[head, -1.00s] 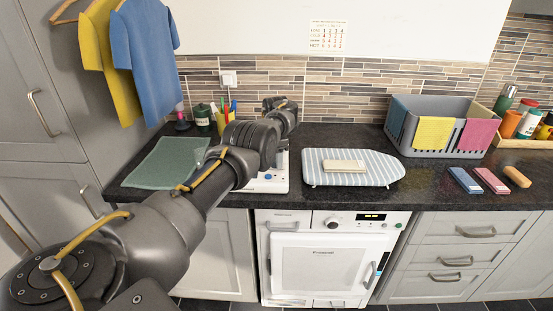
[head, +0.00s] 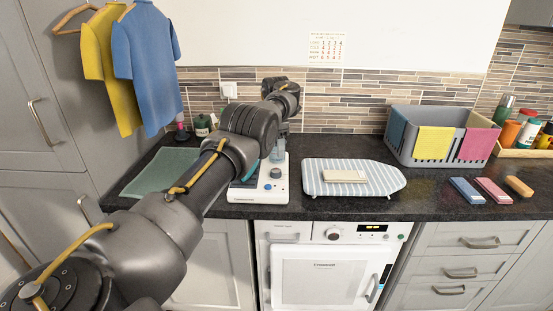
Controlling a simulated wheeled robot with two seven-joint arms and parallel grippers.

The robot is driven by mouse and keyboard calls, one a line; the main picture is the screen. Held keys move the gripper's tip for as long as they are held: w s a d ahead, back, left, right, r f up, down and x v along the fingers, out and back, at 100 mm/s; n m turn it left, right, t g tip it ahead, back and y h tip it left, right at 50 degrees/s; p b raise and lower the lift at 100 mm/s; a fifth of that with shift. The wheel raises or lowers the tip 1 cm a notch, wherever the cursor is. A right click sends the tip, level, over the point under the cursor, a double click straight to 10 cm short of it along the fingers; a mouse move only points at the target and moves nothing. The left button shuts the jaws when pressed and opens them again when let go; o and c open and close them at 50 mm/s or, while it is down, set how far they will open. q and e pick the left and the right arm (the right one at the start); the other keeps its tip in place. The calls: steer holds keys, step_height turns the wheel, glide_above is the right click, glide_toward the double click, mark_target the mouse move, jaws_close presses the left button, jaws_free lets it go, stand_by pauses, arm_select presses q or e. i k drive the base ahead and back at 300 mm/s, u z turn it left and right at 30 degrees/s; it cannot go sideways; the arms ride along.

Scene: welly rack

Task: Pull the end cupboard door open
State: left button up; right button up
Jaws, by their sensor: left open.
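The grey cupboard door under the left end of the worktop (head: 215,265) looks shut and is partly hidden by my left arm. A tall grey cupboard at the far left has an upper door (head: 30,100) with a bar handle (head: 40,120) and a lower door with another handle (head: 88,210); both look shut. I cannot tell which is the end cupboard door. My right gripper is out of view.
A white device (head: 258,192), a striped board (head: 385,176) with a pale block, and a grey basket (head: 400,145) with cloths stand on the worktop. Yellow (head: 100,70) and blue (head: 147,65) shirts hang at left. A white appliance (head: 318,280) sits below.

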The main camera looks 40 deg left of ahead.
mark_target(218, 278)
steer(key=k, duration=1)
